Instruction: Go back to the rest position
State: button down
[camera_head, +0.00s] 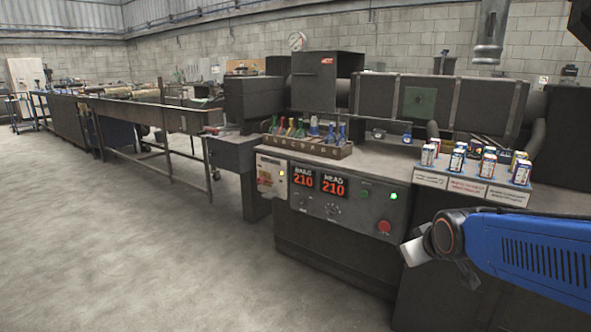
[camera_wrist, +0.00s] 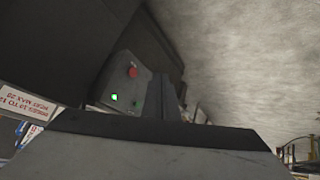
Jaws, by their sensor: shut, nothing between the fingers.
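My arm reaches in from the right edge in the head view, with a blue link (camera_head: 535,255) and a dark joint with an orange ring. My gripper (camera_head: 416,252) is at its left end, small and partly turned away, in front of the machine's dark lower cabinet. It is shut and holds nothing. It is apart from the control panel (camera_head: 345,205). In the wrist view, a large grey part of my own fills the bottom, and the panel shows upside down beyond it with a red button and green lights.
A long trough (camera_head: 150,112) runs to the back left. The concrete floor (camera_head: 130,250) at left is clear.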

jog(key=s+f+m+g, duration=0.3)
jog(key=s+g, duration=0.1)
jog(key=s, duration=1.8)
jog(key=shift+s+d+m, duration=0.25)
jog(key=shift+m, duration=0.15)
jog(key=shift+w+f, duration=0.1)
